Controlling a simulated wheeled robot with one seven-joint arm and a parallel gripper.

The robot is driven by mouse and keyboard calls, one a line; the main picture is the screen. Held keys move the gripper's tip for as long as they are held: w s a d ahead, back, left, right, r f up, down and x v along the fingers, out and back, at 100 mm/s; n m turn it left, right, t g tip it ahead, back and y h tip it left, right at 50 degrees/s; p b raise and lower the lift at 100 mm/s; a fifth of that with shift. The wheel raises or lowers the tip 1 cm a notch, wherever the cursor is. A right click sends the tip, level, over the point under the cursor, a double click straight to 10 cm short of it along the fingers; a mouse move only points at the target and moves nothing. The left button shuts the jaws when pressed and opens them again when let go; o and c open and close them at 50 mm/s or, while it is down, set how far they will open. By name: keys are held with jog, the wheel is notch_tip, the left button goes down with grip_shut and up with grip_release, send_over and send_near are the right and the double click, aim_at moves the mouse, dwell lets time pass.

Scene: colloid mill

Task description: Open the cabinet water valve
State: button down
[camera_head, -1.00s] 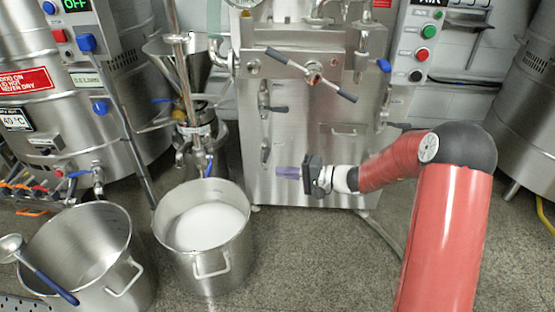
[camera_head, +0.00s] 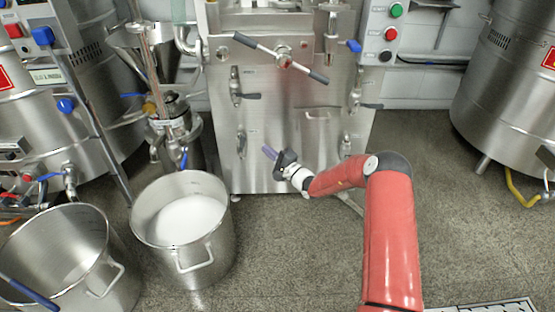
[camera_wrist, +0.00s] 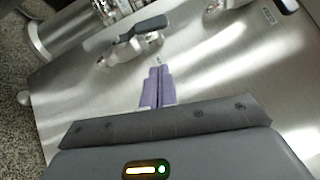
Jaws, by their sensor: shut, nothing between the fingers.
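The steel cabinet (camera_head: 290,130) stands in the middle of the head view, with several small lever valves on its front. A lower left valve (camera_head: 241,145) sits just left of my gripper (camera_head: 269,153). An upper left valve (camera_head: 236,88) has a dark lever pointing right. In the wrist view, a metal valve (camera_wrist: 130,50) with a dark grey lever (camera_wrist: 143,33) lies beyond the fingertips. My gripper's purple fingers (camera_wrist: 158,78) are together and empty, apart from that valve. Which valve is the water valve cannot be told.
A pot of white liquid (camera_head: 190,220) and an empty pot (camera_head: 65,260) stand on the floor at left. A long cross handle (camera_head: 283,56) sticks out higher on the cabinet. A large steel vessel (camera_head: 505,90) stands at right. Floor between is clear.

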aim_at(242, 141)
jog(key=shift+w+a+r, duration=0.25)
jog(key=shift+w+a, duration=0.05)
jog(key=shift+a, duration=0.6)
jog(key=shift+w+a+r, duration=0.25)
jog(key=shift+a, duration=0.65)
jog(key=shift+w+a+r, duration=0.25)
jog(key=shift+w+a, duration=0.05)
jog(key=shift+a, duration=0.6)
jog(key=shift+a+r+n+g+h+p, duration=0.35)
jog(key=shift+a+r+n+g+h, duration=0.15)
jog(key=shift+a+n+g, duration=0.4)
jog(key=shift+d, duration=0.3)
